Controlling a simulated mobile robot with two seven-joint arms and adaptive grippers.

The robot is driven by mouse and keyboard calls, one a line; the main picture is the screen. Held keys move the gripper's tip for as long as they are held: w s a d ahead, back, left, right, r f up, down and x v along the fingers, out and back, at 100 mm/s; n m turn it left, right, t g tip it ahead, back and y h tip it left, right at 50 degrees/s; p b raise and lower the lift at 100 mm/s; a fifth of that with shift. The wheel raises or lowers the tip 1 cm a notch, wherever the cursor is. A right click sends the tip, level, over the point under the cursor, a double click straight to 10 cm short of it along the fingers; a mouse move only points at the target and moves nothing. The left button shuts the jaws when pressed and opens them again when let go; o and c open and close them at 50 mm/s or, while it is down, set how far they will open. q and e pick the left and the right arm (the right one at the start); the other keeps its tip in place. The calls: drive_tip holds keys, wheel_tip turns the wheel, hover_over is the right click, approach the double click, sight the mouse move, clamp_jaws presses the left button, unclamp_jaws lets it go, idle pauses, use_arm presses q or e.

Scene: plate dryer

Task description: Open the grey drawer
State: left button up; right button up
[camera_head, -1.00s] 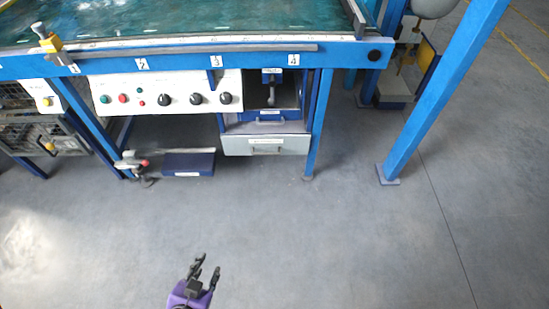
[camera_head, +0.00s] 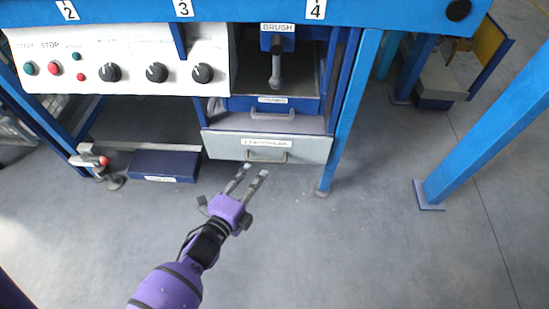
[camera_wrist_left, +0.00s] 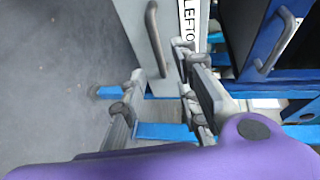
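The grey drawer (camera_head: 268,147) sits under the bench, below a blue drawer (camera_head: 272,103). Its front carries a label and a grey bar handle (camera_head: 267,156). My left gripper (camera_head: 253,171) is open just in front of and below that handle, with its fingers pointing toward it. In the left wrist view the handle (camera_wrist_left: 155,38) of the grey drawer stands ahead of the open fingers (camera_wrist_left: 160,88), and nothing is between them. The label beside it is partly cut off. My right gripper is not in view.
A control panel (camera_head: 120,60) with knobs and buttons hangs to the left of the drawers. A blue box (camera_head: 164,166) lies low on the left. Blue legs (camera_head: 349,110) stand right of the drawers. The grey floor in front is clear.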

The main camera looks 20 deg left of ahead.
use_arm(q)
drive_tip(key=a+b+x, duration=0.1)
drive_tip(key=b+x, duration=0.2)
drive_tip(key=x, duration=0.4)
drive_tip(key=shift+d, duration=0.5)
drive_tip(key=shift+w, duration=0.15)
drive_tip(key=shift+c, duration=0.5)
clamp_jaws()
